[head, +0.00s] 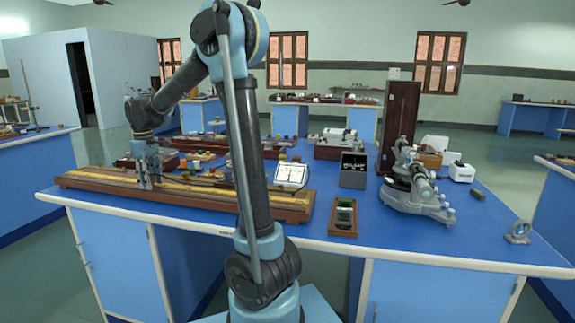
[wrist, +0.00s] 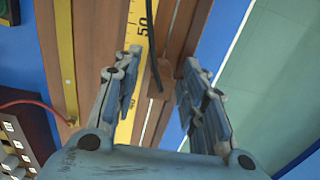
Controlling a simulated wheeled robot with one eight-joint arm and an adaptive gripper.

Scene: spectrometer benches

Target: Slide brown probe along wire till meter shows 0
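The long wooden wire board (head: 210,200) lies along the front of the blue bench, with yellow scale strips on it. My gripper (head: 146,185) is low over its left part. In the wrist view my gripper (wrist: 158,85) has its two fingers apart. The brown probe (wrist: 160,78) shows between the fingers, with a dark lead rising from it. I see a gap between the probe and the left finger; the right finger is close to it, and touching cannot be told. A white-faced meter (head: 291,175) stands behind the board; its needle reading is too small to tell.
A small framed device (head: 344,217) and a dark box (head: 353,169) stand right of the board. A spectrometer (head: 417,190) is farther right. In the wrist view, a red lead (wrist: 35,104) and a box with pegs (wrist: 20,145) lie at the left.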

